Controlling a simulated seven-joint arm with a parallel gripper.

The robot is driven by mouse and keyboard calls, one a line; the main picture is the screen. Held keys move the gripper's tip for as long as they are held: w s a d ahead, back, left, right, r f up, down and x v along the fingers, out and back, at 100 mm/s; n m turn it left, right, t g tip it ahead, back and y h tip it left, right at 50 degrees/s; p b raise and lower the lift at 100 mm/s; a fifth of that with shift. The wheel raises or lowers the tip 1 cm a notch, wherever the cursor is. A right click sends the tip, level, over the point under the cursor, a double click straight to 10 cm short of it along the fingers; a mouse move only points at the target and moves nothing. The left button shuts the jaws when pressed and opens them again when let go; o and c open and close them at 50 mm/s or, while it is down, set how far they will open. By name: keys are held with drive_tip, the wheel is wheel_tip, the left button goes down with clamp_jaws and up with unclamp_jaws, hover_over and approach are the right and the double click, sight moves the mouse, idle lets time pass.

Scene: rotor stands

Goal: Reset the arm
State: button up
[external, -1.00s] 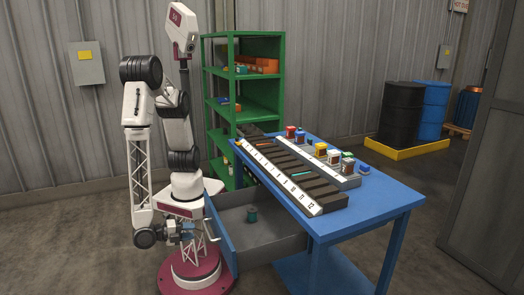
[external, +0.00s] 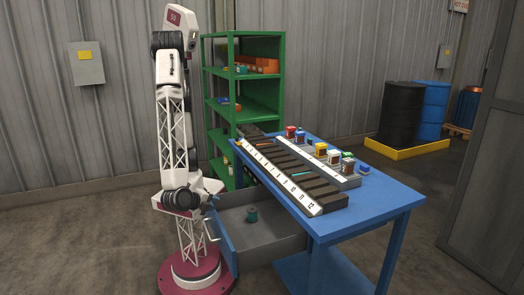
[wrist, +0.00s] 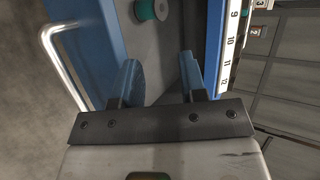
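My arm stands at the left of the external view, its links folded nearly upright over its dark red base. My gripper (wrist: 160,76) shows in the wrist view with its two blue fingers apart and nothing between them.
The blue table (external: 385,204) carries a dark numbered rack (external: 315,187) and a grey stand with several colored blocks (external: 334,156). A green shelf (external: 244,108) stands behind. Drums (external: 402,112) stand far right. The floor left of my base is clear.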

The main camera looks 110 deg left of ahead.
drive_tip(key=s+a+r+n+g+h, duration=0.1)
drive_tip(key=a+r+n+g+h, duration=0.2)
drive_tip(key=a+r, duration=0.7)
drive_tip(key=a+r+n+g+h, duration=0.15)
drive_tip(key=a+r+h, duration=0.4)
drive_tip(key=a, duration=0.85)
drive_tip(key=s+a+r+n+t+h, duration=0.1)
drive_tip(key=s+a+r+t+h, duration=0.1)
drive_tip(key=s+a+r, duration=0.4)
drive_tip(key=shift+s+a+r+h, duration=0.2)
drive_tip(key=shift+a+r+h, duration=0.35)
drive_tip(key=shift+a+r, duration=0.05)
